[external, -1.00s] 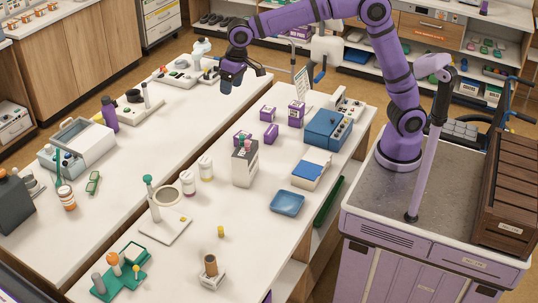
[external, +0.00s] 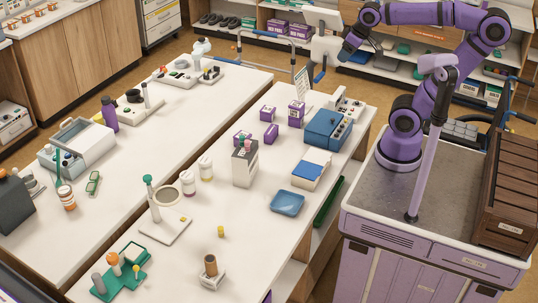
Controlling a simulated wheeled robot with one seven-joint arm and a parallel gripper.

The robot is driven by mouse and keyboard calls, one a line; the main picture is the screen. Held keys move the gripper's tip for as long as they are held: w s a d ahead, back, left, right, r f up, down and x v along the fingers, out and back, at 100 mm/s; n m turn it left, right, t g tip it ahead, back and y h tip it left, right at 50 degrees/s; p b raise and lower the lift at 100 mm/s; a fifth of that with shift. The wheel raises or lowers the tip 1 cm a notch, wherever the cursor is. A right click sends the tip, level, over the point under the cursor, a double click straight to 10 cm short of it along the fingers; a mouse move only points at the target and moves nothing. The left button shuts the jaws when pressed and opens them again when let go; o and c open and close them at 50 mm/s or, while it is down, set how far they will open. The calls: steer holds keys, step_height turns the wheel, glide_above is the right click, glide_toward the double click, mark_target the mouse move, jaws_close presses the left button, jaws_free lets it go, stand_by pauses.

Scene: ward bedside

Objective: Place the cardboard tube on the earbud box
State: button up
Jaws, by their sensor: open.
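The cardboard tube (external: 210,264), a short brown cylinder, stands upright near the front of the near table. It rests on a small white box with a dark label, which I take for the earbud box (external: 212,281). My gripper (external: 346,52) is at the upper right, raised beyond the far end of the table and well away from the tube and box. It is open and holds nothing that I can see; its fingers are small in this view.
A blue tray (external: 287,203), a grey carton (external: 245,164), white jars (external: 189,182) and a stand with a green knob (external: 149,182) share the table. A green rack (external: 122,272) is left of the box. A small yellow piece (external: 221,231) stands behind it.

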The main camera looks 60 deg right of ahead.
steer(key=s+d+f, duration=0.2)
steer(key=s+f, duration=0.1)
steer(key=s, duration=0.2)
steer(key=shift+f+h, duration=0.15)
steer(key=shift+h, duration=0.15)
steer(key=shift+s+d, duration=0.1)
stand_by(0.8)
